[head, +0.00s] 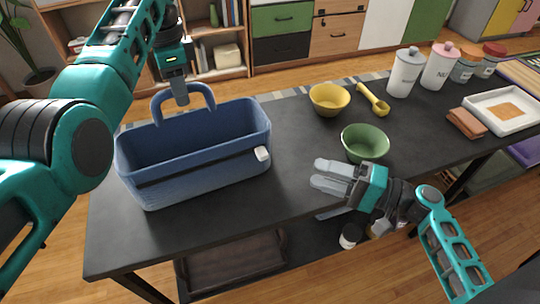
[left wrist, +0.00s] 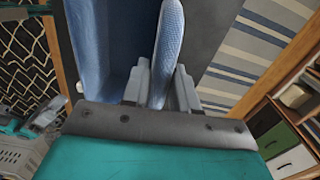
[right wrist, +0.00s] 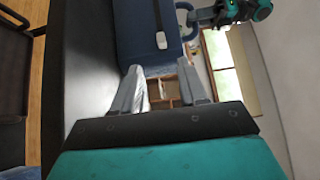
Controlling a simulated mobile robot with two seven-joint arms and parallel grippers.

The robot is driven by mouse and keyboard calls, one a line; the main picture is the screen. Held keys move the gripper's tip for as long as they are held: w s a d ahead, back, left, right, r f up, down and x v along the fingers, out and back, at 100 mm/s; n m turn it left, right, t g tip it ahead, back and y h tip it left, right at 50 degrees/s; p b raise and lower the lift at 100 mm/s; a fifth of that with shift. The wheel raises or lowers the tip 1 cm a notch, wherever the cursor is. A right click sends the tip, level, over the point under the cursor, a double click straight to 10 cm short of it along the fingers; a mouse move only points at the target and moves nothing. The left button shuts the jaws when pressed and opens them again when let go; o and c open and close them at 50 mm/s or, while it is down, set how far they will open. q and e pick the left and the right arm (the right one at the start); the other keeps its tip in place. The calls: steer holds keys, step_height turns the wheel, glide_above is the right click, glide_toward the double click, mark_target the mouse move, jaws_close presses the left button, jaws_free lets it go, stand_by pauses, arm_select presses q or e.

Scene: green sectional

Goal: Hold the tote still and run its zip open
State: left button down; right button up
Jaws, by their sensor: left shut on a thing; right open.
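A blue tote (head: 195,170) stands upright on the dark table, its top open. A dark zip strip (head: 200,167) runs along its front wall, with a white zip pull (head: 262,153) at the right end. My left gripper (head: 180,95) is shut on the tote's raised handle (head: 211,97); the handle (left wrist: 168,40) shows between its fingers in the left wrist view. My right gripper (head: 318,174) is open and empty, right of the tote and apart from the pull. In the right wrist view the pull (right wrist: 161,40) lies ahead of the fingers.
A green bowl (head: 365,143) stands just behind my right gripper. A yellow bowl (head: 329,99) and yellow scoop (head: 373,100) lie farther back. Canisters (head: 405,75) and a white tray (head: 505,108) are at the right. The table's front edge is clear before the tote.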

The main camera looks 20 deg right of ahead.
mark_target(262, 153)
steer(key=shift+w+a+r, duration=0.2)
steer(key=shift+w+a, duration=0.05)
steer(key=shift+w, duration=0.05)
steer(key=x, duration=1.1)
steer(key=shift+w+a+f, duration=0.1)
steer(key=shift+c, duration=0.3)
jaws_close()
